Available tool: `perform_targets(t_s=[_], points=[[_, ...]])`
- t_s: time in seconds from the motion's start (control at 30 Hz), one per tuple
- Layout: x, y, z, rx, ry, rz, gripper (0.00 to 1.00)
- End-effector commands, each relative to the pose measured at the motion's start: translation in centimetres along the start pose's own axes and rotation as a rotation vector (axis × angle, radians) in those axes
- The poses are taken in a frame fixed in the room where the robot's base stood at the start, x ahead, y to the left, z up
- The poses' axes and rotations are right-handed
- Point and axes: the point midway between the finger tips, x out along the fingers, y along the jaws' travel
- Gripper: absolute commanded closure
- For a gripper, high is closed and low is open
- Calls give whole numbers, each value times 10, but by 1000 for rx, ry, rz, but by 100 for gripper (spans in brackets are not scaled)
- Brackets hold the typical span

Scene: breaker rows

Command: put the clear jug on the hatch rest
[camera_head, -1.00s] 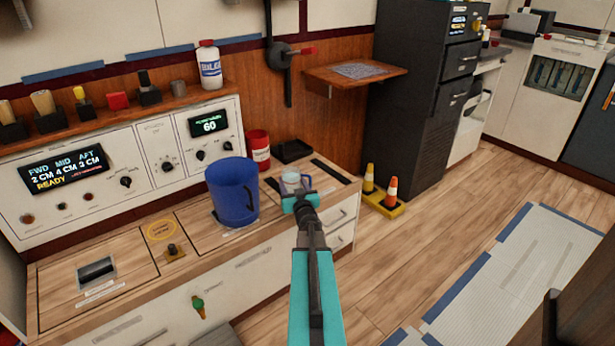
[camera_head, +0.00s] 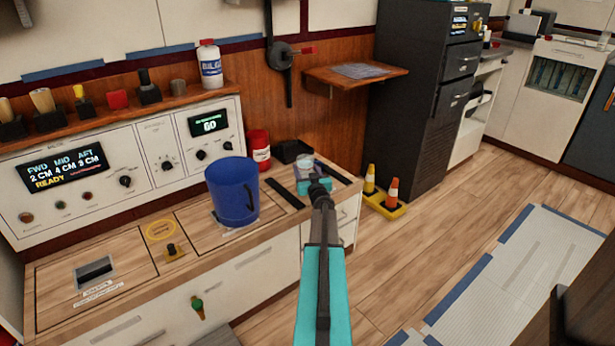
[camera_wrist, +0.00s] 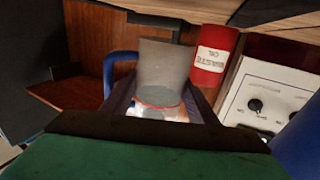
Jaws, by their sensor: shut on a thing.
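The clear jug (camera_head: 305,161) is in my gripper (camera_head: 315,184) near the right end of the counter. In the wrist view the jug (camera_wrist: 162,75) stands between the jaws, see-through grey with a red line around it, and a blue loop like a handle shows beside it. I cannot tell whether the jug touches the counter. No surface is plainly marked as the hatch rest; a wooden wall shelf (camera_head: 326,76) with a grey mat (camera_head: 360,71) is up to the right.
A blue bucket (camera_head: 232,190) stands left of my gripper. A red waste oil can (camera_head: 258,150) and a black tray (camera_head: 291,151) are behind the jug. A dark cabinet (camera_head: 415,100) and yellow-orange cones (camera_head: 392,188) stand right.

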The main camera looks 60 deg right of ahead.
Motion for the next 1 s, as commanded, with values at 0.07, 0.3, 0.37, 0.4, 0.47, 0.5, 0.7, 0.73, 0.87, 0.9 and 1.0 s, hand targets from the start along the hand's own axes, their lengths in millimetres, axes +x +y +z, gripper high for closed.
perform_targets(t_s=[0.07, 0.3, 0.37, 0.4, 0.47, 0.5, 0.7, 0.73, 0.87, 0.9, 1.0], points=[[8, 6, 1, -2, 2, -1, 84], [12, 10, 0, 0, 2, -1, 84], [12, 10, 0, 0, 2, -1, 84], [12, 10, 0, 0, 2, -1, 84], [12, 10, 0, 0, 2, 0, 84], [12, 10, 0, 0, 2, 0, 84], [12, 11, 10, -1, 1, 1, 84], [12, 12, 14, -1, 1, 1, 84], [12, 12, 27, 0, 1, 1, 84], [12, 12, 31, 0, 1, 1, 84], [12, 11, 35, -1, 2, 1, 84]])
